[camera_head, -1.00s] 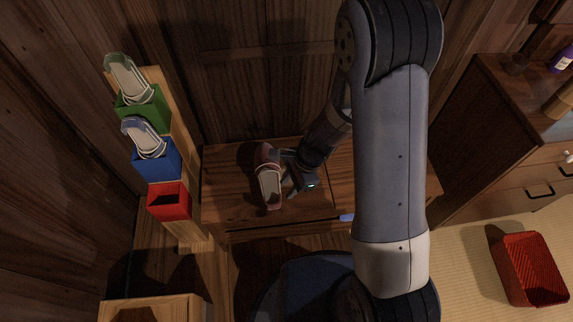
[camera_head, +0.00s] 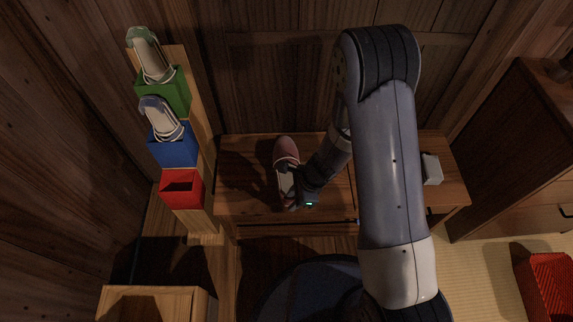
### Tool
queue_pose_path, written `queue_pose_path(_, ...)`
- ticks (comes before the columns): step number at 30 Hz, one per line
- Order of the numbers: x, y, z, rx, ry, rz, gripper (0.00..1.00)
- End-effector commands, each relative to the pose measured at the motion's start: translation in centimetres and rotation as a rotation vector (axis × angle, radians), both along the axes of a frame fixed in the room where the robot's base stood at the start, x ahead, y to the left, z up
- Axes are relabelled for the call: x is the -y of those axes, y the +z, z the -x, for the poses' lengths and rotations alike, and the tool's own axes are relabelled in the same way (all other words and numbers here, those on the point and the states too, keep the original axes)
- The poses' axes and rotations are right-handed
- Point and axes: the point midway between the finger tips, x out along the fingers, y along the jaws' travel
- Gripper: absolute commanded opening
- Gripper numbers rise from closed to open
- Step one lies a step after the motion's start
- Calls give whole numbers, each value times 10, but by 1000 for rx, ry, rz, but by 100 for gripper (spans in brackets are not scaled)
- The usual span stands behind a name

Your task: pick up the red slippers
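The red slippers (camera_head: 286,150) lie on the low wooden bench (camera_head: 245,185), with the rounded red toe toward the wall and the pale insole toward me. I can make out only one slipper outline. My gripper (camera_head: 293,190) is low at the right side of the slippers, by the heel end, and overlaps them in this view. Its fingers are dark and partly hidden, so I cannot tell whether they are open or shut on the slippers.
A stepped rack at left holds a green box (camera_head: 176,98) and a blue box (camera_head: 177,152) with pale slippers, and an empty red box (camera_head: 182,189). A white block (camera_head: 432,168) sits on the bench's right. A red basket (camera_head: 545,285) is at lower right, near a cabinet (camera_head: 500,150).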

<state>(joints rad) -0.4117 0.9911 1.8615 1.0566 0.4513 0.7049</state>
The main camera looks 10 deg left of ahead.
Motion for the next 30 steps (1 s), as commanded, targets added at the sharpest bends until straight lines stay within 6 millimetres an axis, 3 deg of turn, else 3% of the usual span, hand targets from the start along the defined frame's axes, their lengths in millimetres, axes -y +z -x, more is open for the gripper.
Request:
queue_pose_path(9,-3,-6,1,1,1,1,32)
queue_pose_path(21,-2,-6,1,0,1,0,0)
queue_pose_path(30,-2,-5,0,1,1,0,0)
